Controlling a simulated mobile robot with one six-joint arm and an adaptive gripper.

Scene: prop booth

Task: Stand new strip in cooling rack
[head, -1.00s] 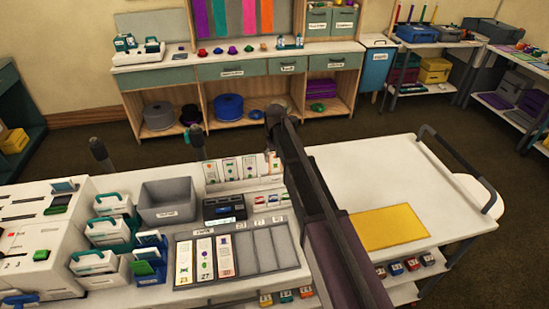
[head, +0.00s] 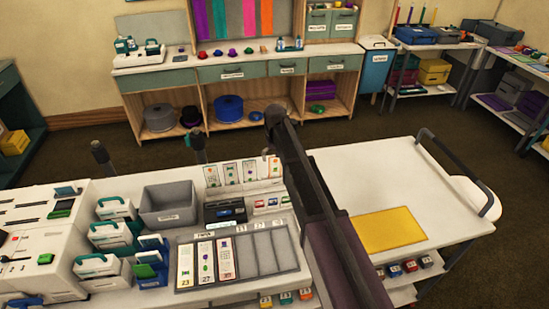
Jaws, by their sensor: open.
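A white upright rack (head: 237,187) stands behind the strip tray, with several printed strips (head: 231,172) standing side by side in it. One strip at its right end (head: 275,167) stands right under my gripper. My gripper (head: 269,152) shows only as a small part beside my dark arm; it is open, and most of it is hidden by the arm. Whether it touches that strip cannot be told. A grey slotted tray (head: 283,247) lies in front, with three printed strips (head: 206,263) in its left slots and bare slots to the right.
White boxes with green and blue handles (head: 110,237) crowd the left. A yellow mat (head: 388,230) lies on the white cart (head: 400,175) at right, which is otherwise clear.

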